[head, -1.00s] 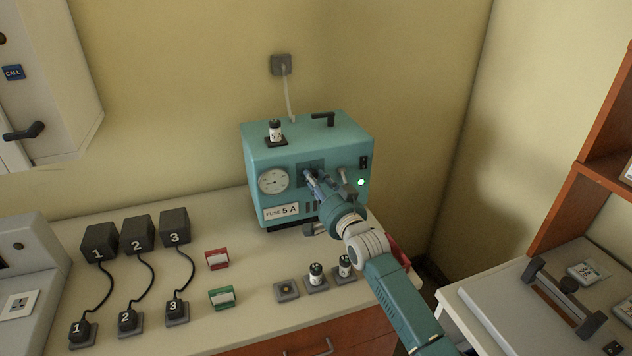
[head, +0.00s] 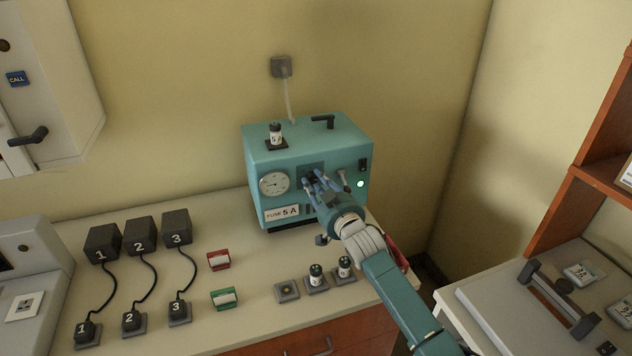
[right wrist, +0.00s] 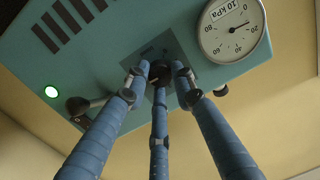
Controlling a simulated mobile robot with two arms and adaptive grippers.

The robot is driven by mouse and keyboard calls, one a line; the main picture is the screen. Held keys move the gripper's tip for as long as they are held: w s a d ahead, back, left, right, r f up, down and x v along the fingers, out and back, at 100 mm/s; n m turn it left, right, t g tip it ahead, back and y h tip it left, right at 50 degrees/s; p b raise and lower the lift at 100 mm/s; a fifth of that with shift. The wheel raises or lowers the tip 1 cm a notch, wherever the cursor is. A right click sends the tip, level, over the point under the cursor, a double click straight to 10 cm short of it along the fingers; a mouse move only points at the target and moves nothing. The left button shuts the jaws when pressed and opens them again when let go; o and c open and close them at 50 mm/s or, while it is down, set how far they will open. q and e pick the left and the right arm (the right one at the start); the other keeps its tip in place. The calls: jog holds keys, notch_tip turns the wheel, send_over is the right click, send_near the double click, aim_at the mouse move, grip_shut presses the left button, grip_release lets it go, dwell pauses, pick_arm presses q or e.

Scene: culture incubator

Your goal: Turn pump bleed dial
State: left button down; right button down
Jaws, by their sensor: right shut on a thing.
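The teal pump box (head: 262,153) stands on the counter against the wall. Its dark bleed dial (right wrist: 160,72) is on the front face, between the blue fingers of my right gripper (head: 318,184). In the right wrist view the gripper (right wrist: 160,80) has its fingertips closed around the dial, which is partly hidden by them. The round white gauge (head: 273,183) is left of the dial; it also shows in the right wrist view (right wrist: 232,29), with a 10 kPa label. My left gripper is out of view.
A lit green lamp (head: 360,184) and a metal lever (head: 343,181) are right of the dial. A fuse (head: 275,133) stands on the box. Several numbered black blocks and plugs, with red and green card holders (head: 219,260), lie on the counter at left.

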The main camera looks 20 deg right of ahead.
jog(key=n, duration=0.4)
jog(key=shift+f+n+h, duration=0.15)
jog(key=shift+n+h, duration=0.35)
jog(key=shift+n, duration=1.9)
jog(key=c, duration=1.4)
grip_release()
jog(key=shift+c, duration=0.2)
jog(key=s+r, duration=0.1)
jog(key=s, duration=1.1)
jog(key=shift+d, duration=0.15)
